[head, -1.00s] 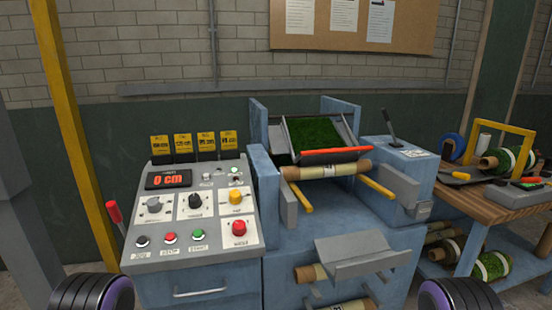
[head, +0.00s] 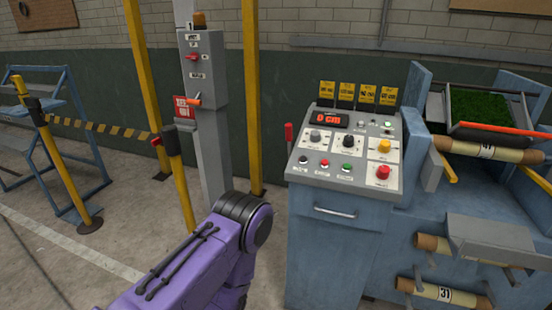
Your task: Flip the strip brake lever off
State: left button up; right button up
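A red-handled lever (head: 288,133) stands upright at the left side of the grey control console (head: 345,150). None of these bears a label I can read as strip brake, so I cannot tell which is the brake lever. A purple link of my arm reaches in from the bottom, in front of the post and left of the console. Neither gripper is in view.
The blue machine (head: 480,230) with turf and rolls fills the right side. A barrier post (head: 178,180) with striped tape (head: 95,127) stands at left, near a blue rack (head: 80,140). Yellow poles (head: 252,100) flank the switch box. Floor at lower left is free.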

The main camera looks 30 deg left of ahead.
aim_at(288, 126)
jog(key=u, duration=1)
jog(key=i, duration=0.45)
jog(key=u, duration=0.4)
jog(key=k, duration=0.6)
jog(key=u, duration=0.9)
jog(key=i, duration=0.9)
jog(key=z, duration=0.95)
jog(key=i, duration=0.4)
jog(key=z, duration=0.4)
